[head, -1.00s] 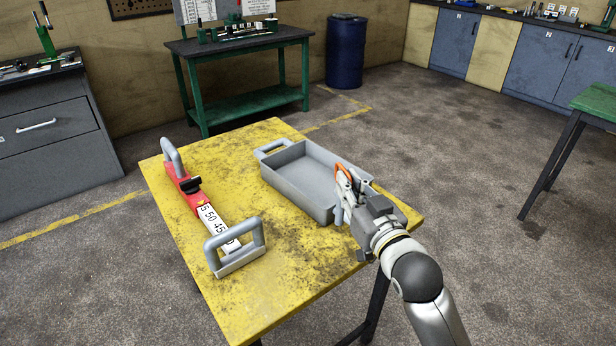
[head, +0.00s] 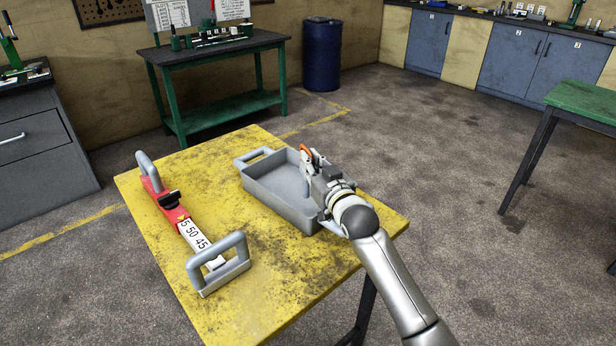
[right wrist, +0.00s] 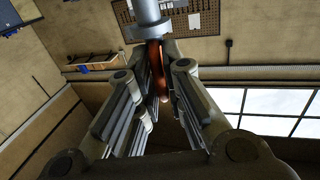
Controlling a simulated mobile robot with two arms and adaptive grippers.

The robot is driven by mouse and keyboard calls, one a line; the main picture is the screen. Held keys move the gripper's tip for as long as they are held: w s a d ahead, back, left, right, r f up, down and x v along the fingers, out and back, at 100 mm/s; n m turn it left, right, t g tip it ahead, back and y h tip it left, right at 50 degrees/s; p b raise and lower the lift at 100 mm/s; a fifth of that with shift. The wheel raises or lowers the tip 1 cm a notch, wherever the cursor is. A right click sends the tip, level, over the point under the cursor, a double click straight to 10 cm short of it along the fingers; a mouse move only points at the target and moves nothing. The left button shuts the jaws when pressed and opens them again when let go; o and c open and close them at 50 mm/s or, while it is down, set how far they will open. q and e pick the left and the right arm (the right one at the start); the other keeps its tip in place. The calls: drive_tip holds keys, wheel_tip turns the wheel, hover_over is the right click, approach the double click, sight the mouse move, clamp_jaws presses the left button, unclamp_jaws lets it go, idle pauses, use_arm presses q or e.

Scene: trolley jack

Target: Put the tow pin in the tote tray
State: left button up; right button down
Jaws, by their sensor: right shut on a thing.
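The tote tray (head: 272,178) is a grey open tray with a loop handle at its far left end, lying on the yellow table. My right gripper (head: 309,163) is over the tray's right part in the head view and is shut on the tow pin. The pin's orange handle (head: 305,150) shows at the fingers. In the right wrist view the orange handle (right wrist: 157,68) is between the fingers, with a grey collar and shaft (right wrist: 147,14) beyond them. The pin's lower end is hard to make out in the head view. My left gripper is not in view.
A red and grey tool with two loop handles and a number scale (head: 183,225) lies on the left of the yellow table (head: 262,285). The near middle of the table is clear. A green workbench (head: 215,95), a blue drum (head: 321,55) and a green table (head: 580,100) stand farther off.

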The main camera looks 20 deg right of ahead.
drive_tip(key=shift+w+f, duration=1.1)
drive_tip(key=shift+f, duration=0.05)
wheel_tip(320, 180, down, 3)
drive_tip(key=shift+f, duration=0.15)
drive_tip(key=c, duration=1.5)
unclamp_jaws()
